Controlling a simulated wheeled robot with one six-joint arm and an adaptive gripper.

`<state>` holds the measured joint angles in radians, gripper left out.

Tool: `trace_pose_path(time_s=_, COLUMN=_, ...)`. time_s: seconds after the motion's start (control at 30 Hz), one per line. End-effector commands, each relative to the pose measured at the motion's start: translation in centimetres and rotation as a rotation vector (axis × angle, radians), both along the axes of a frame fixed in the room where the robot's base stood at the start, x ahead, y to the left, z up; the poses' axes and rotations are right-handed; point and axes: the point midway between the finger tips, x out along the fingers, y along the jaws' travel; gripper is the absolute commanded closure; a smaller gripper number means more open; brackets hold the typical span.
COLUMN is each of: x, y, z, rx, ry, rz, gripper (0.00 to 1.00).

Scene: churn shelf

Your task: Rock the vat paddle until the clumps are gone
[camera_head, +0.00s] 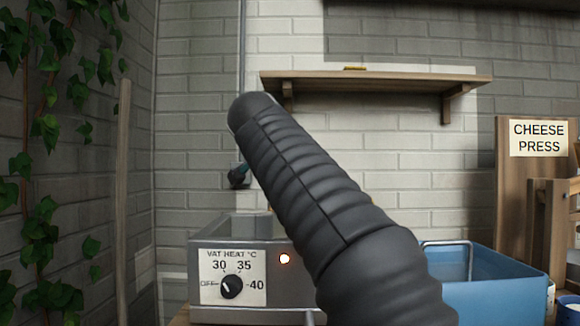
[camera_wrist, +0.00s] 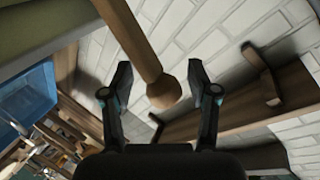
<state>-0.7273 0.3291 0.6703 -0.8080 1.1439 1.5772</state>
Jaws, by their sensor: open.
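In the wrist view a wooden handle with a rounded knob end (camera_wrist: 164,92), likely the paddle's, comes down from the top. My gripper (camera_wrist: 160,75) is open, one finger on each side of the handle, with visible gaps. In the head view only a small dark part of my gripper (camera_head: 239,176) shows beside the arm.
A wooden shelf (camera_head: 375,82) is fixed to the brick wall above. A blue tub (camera_head: 490,290) stands right of the vat, by a wooden stand with a "CHEESE PRESS" sign (camera_head: 538,138). A wooden pole (camera_head: 122,200) and ivy are at the left.

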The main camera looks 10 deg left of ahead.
Motion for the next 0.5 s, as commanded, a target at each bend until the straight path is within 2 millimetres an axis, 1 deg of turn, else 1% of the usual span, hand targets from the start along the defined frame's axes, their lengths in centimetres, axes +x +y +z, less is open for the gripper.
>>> trace_pose_path(time_s=0.17, x=-1.1, y=0.1, z=0.4, rx=-0.001, ry=-0.001, rz=0.003, gripper=0.40)
trace_pose_path(time_s=0.27, x=-2.6, y=0.2, z=0.9, rx=0.000, ry=-0.001, rz=0.005, gripper=0.40)
trace_pose_path(time_s=0.5, x=-7.2, y=0.5, z=2.3, rx=0.000, ry=-0.001, rz=0.008, gripper=0.40)
